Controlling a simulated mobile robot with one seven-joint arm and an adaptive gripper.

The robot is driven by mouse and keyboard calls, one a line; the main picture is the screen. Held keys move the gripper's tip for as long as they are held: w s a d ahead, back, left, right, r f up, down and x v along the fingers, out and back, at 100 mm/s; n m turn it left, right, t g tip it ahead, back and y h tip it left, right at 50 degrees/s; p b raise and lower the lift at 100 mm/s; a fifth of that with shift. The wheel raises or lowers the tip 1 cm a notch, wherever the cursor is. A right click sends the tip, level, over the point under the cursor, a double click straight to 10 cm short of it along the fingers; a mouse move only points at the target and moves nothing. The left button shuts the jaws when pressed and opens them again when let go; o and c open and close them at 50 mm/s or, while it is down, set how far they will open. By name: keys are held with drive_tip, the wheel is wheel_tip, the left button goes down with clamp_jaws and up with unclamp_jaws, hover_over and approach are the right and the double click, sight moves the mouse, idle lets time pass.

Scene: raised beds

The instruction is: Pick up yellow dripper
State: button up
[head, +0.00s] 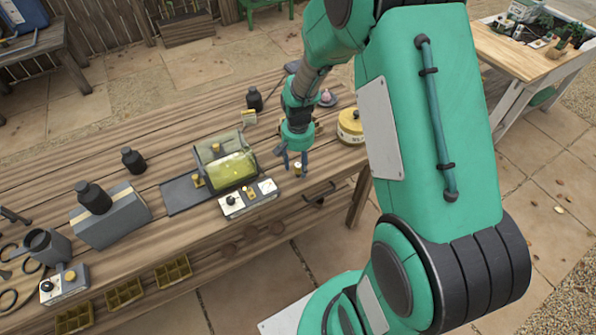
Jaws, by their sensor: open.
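A small yellow piece (298,168), which looks like the yellow dripper, sits at the front edge of the wooden bench (190,240). The piece is partly hidden by the fingers.
A device with a yellow-green clear drum (232,168) and a white control box (248,198) stands left of my gripper. A yellow lidded tin (351,126) is to the right. Dark bottles (133,160) and a grey box (110,217) stand farther left.

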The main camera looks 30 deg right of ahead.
drive_tip(key=shift+f, duration=0.5)
drive_tip(key=c, duration=1)
